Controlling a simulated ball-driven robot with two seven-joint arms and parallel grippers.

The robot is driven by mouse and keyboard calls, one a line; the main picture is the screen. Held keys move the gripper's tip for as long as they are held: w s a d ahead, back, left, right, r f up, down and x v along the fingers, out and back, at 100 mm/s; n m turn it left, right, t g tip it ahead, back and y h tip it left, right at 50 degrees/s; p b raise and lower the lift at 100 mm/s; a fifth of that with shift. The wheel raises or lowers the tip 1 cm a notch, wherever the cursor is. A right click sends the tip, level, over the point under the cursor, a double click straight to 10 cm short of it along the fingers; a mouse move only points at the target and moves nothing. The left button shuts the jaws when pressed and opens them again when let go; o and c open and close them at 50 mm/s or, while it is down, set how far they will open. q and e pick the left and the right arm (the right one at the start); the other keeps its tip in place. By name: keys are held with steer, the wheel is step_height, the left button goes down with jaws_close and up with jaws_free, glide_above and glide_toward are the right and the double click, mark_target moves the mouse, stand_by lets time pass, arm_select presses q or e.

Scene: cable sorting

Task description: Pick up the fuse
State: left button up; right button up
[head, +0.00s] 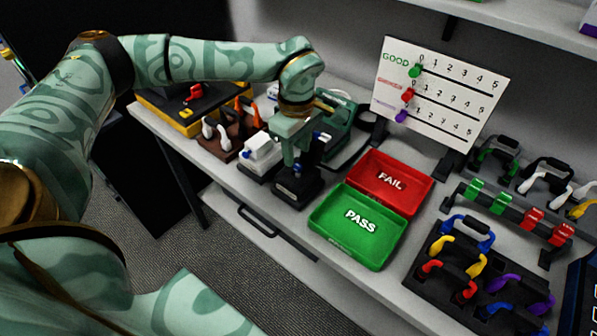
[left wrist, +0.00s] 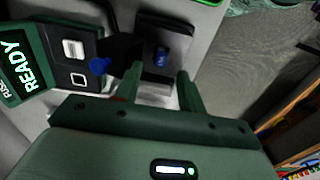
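A small blue fuse (left wrist: 161,56) stands on a black holder (left wrist: 182,32) in the left wrist view. In the head view the black holder (head: 292,192) is at the front edge of the bench, below my left gripper (head: 296,163). The left gripper points down, and in the left wrist view its two fingers (left wrist: 159,82) are apart with the fuse beyond them, between their lines. Nothing is seen held. My right gripper is in neither view.
A green tester (left wrist: 22,66) with a READY screen and a blue knob (left wrist: 99,65) stands beside the holder. A white device (head: 262,154) is left of the gripper. The red FAIL tray (head: 424,203) and green PASS tray (head: 378,262) lie to the right. Cable racks stand further right.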

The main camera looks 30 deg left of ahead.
mark_target(298, 165)
arm_select(q)
step_height(298, 165, down, 4)
steer(key=shift+d+f+b, duration=0.15)
steer(key=shift+b, duration=0.4)
jaws_close()
